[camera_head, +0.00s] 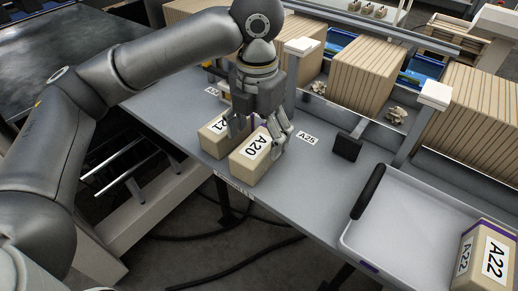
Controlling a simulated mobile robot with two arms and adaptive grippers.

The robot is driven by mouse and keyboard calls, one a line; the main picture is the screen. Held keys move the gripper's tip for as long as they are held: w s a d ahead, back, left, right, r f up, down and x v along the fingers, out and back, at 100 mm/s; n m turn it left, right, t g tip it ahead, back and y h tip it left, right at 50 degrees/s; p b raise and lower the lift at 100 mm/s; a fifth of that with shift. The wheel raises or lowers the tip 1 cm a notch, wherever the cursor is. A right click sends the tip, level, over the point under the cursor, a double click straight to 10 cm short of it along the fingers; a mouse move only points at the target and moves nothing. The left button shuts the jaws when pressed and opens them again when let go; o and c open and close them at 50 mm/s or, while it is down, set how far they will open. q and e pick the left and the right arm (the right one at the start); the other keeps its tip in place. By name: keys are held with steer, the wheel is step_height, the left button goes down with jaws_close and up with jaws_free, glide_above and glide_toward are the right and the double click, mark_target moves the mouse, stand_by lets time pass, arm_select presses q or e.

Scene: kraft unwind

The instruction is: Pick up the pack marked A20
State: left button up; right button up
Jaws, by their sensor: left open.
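The pack marked A20 (248,164) is a tan box with a white label, standing near the front edge of the grey table (320,185). My left gripper (259,138) points down over it with its fingers spread on either side of the pack's far part. The fingers are open, and I cannot tell whether they touch the pack. The pack marked 21 (214,140) stands close beside it on the left, partly hidden by the gripper. My right gripper is not in view.
A white tray (400,212) with a dark handle (369,191) holds a pack marked A22 (487,262) at the right. A small black block (347,147) and an A25 label (308,138) are on the table. Large striped stacks (368,72) stand behind.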

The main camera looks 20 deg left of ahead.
mark_target(259, 143)
arm_select(q)
steer(key=shift+d+f+p, duration=0.1)
steer(key=shift+f+p, duration=0.25)
steer(key=shift+f, duration=1.5)
steer(key=shift+s, duration=0.1)
steer(key=c, duration=1.2)
steer(key=shift+r, duration=0.1)
steer(key=shift+c, duration=0.3)
steer(key=shift+r, duration=0.1)
